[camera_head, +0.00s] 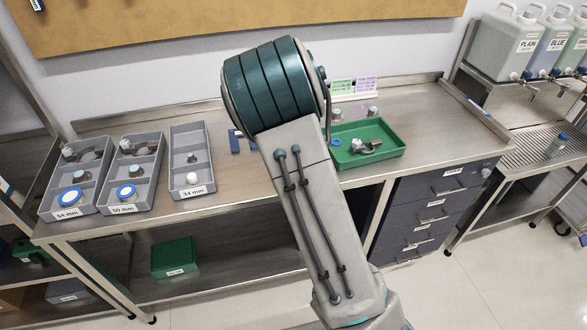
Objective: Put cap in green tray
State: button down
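The green tray (388,157) lies on the steel bench just right of my arm. A grey metal part (366,146) and a small pale piece lie in it. Several cap-like pieces are in view, and I cannot tell which is the task's cap. A blue and white disc (69,197) lies in the front of the 54 mm bin, and another (125,192) in the front of the 50 mm bin. A small white piece (192,178) lies in the front of the 34 mm bin. My gripper is not in view. My arm hides the bench's middle.
Grey bins (209,160) stand on the left of the bench (425,115). Small clear bottles (373,112) stand behind the tray. A blue item (235,142) shows partly left of my arm. A green box (176,272) is on the lower shelf. The bench's right side is clear.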

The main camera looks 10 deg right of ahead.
aim_at(369, 135)
jog(key=k, duration=0.7)
jog(key=z, duration=0.5)
jog(key=i, duration=0.35)
jog(key=z, duration=0.95)
jog(key=i, duration=1.5)
jog(key=u, duration=0.4)
